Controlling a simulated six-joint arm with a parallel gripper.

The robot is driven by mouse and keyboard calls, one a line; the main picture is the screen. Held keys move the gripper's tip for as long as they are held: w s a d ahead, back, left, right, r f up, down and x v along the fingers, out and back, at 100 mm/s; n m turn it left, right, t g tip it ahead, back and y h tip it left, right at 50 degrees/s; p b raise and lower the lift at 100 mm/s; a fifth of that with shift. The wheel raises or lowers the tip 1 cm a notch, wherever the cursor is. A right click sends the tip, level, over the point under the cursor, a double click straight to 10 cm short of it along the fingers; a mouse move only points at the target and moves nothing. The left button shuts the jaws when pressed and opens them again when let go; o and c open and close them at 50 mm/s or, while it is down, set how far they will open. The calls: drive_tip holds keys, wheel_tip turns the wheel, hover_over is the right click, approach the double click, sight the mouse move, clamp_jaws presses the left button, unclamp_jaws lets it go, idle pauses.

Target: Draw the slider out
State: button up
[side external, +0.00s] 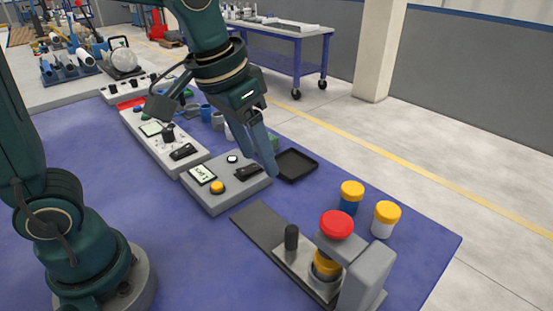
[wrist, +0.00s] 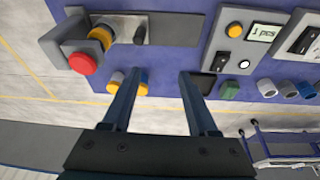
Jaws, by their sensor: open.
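The slider (side external: 300,266) is a light metal plate with an upright black knob (side external: 291,238) on it, at the press station in the lower right of the side view. It runs along a dark track (side external: 258,222). The knob also shows in the wrist view (wrist: 139,37), near the track (wrist: 178,28). My gripper (side external: 268,168) is open and empty, above the table and apart from the knob. The wrist view shows both fingers (wrist: 159,78) spread.
Two yellow-lidded jars, one blue (side external: 350,197) and one white (side external: 385,219), stand behind the press. A black tray (side external: 296,165) lies near my fingers. A grey control box (side external: 225,183) with a screen and yellow button stands left of it. The blue table's front is clear.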

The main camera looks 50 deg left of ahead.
drive_tip(key=m+g, duration=0.1)
drive_tip(key=g, duration=0.1)
hover_over(291, 228)
drive_tip(key=a, duration=0.2)
wheel_tip(291, 228, down, 5)
drive_tip(key=shift+m+g, duration=0.3)
drive_tip(key=shift+g, duration=0.4)
drive_tip(key=f, duration=0.1)
drive_tip(key=d+f, duration=0.1)
drive_tip(key=f, duration=0.1)
drive_tip(key=d+f, duration=0.1)
drive_tip(key=shift+w+f, duration=0.15)
drive_tip(key=shift+d+f, duration=0.1)
drive_tip(key=shift+f, duration=2.6)
clamp_jaws()
